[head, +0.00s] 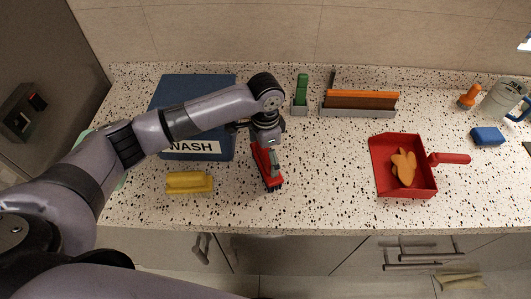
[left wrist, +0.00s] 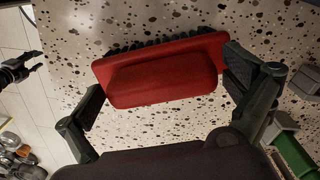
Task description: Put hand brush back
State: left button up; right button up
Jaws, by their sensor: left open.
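The hand brush (head: 268,178) is red with dark bristles and lies on the speckled counter near its front edge. My left gripper (head: 266,147) is over it, pointing down. In the left wrist view the brush (left wrist: 162,78) lies between the two spread fingers of my left gripper (left wrist: 165,71), one finger near each end. The gripper is open and partly hides the brush in the head view. A dark gripper, which looks like my right one (left wrist: 38,62), shows at the left edge of the wrist view, fingers apart and empty, away from the counter.
A red dustpan (head: 422,188) holding an orange piece (head: 404,167) lies to the right. Behind stand a grey holder (head: 299,111) with a green item and a grey tray (head: 358,113). The blue WASH bin (head: 205,85) and yellow item (head: 189,182) are left.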

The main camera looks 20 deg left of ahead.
pick_arm(q)
notch_tip(320, 180, up, 12)
jog(key=b, duration=0.3)
jog(key=shift+r, duration=0.15)
dwell(0.5)
